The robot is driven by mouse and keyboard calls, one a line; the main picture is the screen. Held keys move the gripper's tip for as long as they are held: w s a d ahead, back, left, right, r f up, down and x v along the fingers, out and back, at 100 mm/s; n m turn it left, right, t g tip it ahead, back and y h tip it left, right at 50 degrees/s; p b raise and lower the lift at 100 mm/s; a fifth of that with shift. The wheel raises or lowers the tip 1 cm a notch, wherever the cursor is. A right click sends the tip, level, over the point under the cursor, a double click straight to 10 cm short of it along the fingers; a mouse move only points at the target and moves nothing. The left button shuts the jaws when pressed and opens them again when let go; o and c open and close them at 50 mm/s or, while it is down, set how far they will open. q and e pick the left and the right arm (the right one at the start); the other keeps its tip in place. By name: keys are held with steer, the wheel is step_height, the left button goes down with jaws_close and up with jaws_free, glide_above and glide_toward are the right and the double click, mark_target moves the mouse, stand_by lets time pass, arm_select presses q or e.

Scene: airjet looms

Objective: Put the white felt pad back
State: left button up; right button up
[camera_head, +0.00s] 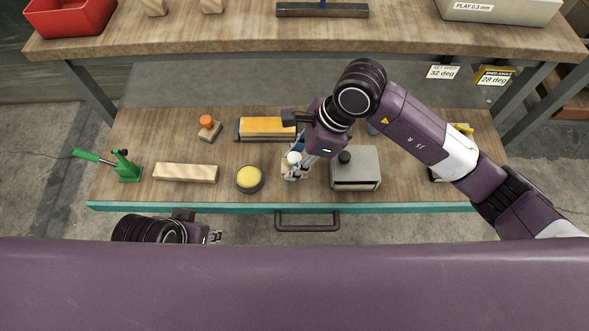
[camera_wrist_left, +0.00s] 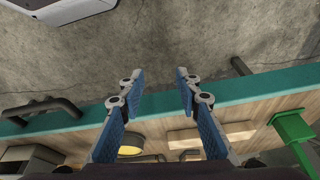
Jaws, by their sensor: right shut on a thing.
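My right gripper (camera_head: 291,176) points down over the middle of the workbench, shut on a small white thing (camera_head: 293,157) that looks like the white felt pad. The fingers hide part of it, so its full shape is unclear. A pale tan patch shows on the bench around the fingertips; I cannot tell whether the held thing touches it. My left gripper (camera_head: 216,237) is low, in front of the bench's front edge. In the left wrist view its blue-padded fingers (camera_wrist_left: 159,78) are apart with nothing between them.
Left of the right gripper is a round tin with a yellow pad (camera_head: 249,178); right, a grey box with a black knob (camera_head: 368,163). Behind lies an orange-topped block (camera_head: 266,128). Further left are a wooden block (camera_head: 185,172) and a green tool (camera_head: 128,168). A drawer handle (camera_head: 307,227) juts out front.

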step_height(320, 180, down, 4)
steer(key=shift+r+b, duration=0.1)
steer(key=shift+b, duration=0.3)
steer(key=shift+f, duration=0.2)
arm_select(q)
steer(key=shift+w+d+f, duration=0.1)
steer(key=shift+w+f, duration=0.2)
steer(key=shift+w, duration=0.15)
steer(key=shift+w, duration=0.1)
arm_select(e)
steer(key=shift+f, duration=0.1)
steer(key=o, duration=1)
arm_select(q)
steer(key=shift+w+d+r+t, duration=0.2)
steer(key=shift+w+d+t, duration=0.1)
steer(key=shift+w+t, duration=0.4)
